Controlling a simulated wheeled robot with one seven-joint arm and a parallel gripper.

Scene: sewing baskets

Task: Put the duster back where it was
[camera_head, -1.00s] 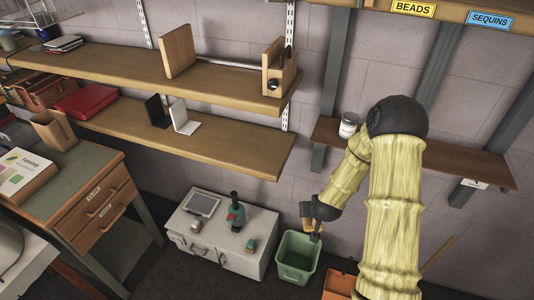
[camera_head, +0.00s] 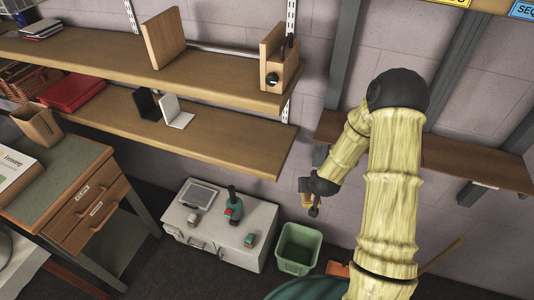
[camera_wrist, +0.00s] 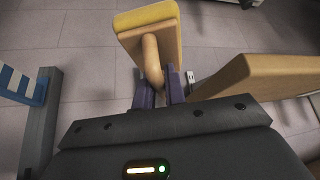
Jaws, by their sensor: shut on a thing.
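The duster (camera_wrist: 150,20), a wooden block with a yellow pad and a rounded wooden handle, shows at the top middle of the wrist view. My gripper (camera_wrist: 160,95) is shut on its handle, with the purple fingers on either side. In the head view my gripper (camera_head: 315,208) hangs in the air above the green bin (camera_head: 299,250), in front of the wall. Only a small yellow-orange part of the duster (camera_head: 306,200) shows there.
A wooden board edge (camera_wrist: 270,75) is close on the right in the wrist view, and a grey post (camera_wrist: 40,120) stands left. In the head view are a two-level wall shelf (camera_head: 200,135), a right-hand shelf (camera_head: 480,165), partly behind my arm, and a low white cabinet (camera_head: 225,240).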

